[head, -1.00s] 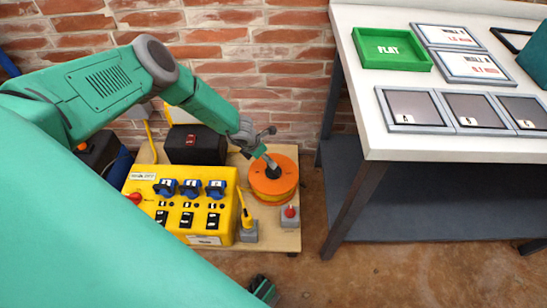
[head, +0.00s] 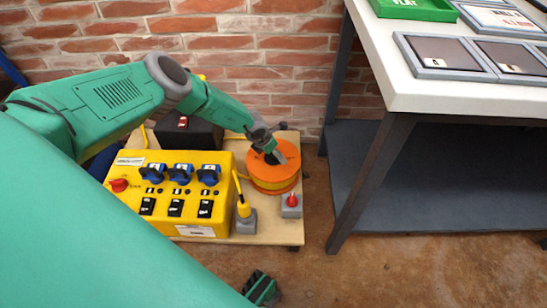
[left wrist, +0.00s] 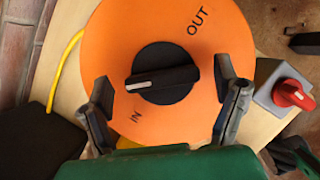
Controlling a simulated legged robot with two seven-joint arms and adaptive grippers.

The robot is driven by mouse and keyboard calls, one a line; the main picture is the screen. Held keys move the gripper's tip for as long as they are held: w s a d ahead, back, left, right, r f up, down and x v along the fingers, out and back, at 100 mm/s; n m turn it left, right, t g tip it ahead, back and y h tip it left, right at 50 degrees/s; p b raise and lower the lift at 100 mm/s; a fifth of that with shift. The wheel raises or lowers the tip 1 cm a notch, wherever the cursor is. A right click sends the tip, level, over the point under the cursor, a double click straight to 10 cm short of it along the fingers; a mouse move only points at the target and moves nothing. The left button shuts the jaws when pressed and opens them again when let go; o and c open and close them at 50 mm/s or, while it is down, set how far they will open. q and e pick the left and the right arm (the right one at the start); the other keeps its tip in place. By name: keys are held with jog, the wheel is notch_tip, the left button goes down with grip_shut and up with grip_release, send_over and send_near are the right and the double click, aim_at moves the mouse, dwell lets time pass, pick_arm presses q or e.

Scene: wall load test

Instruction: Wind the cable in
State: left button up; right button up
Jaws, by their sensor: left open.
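An orange cable drum (head: 287,151) with yellow cable wound around its side stands on a wooden board. In the left wrist view its orange top (left wrist: 115,35) carries a round black knob (left wrist: 172,92) with a pale pointer mark at its left end, and the words IN and OUT. My left gripper (head: 275,156) is over the drum top. In the left wrist view the fingers of this gripper (left wrist: 164,82) are open, one on each side of the knob and apart from it. What looks like my right gripper (head: 264,290) is at the bottom edge, its jaws unclear.
A yellow socket box (head: 135,186) stands left of the drum, with a black box (head: 185,138) behind. A yellow plug (head: 243,207) sits in a grey holder. A red switch (head: 291,200) is close to the drum's front right. A white table (head: 420,95) stands to the right.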

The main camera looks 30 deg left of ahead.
pick_arm(q)
jog(key=shift+f, duration=0.25)
jog(key=c, duration=1.2)
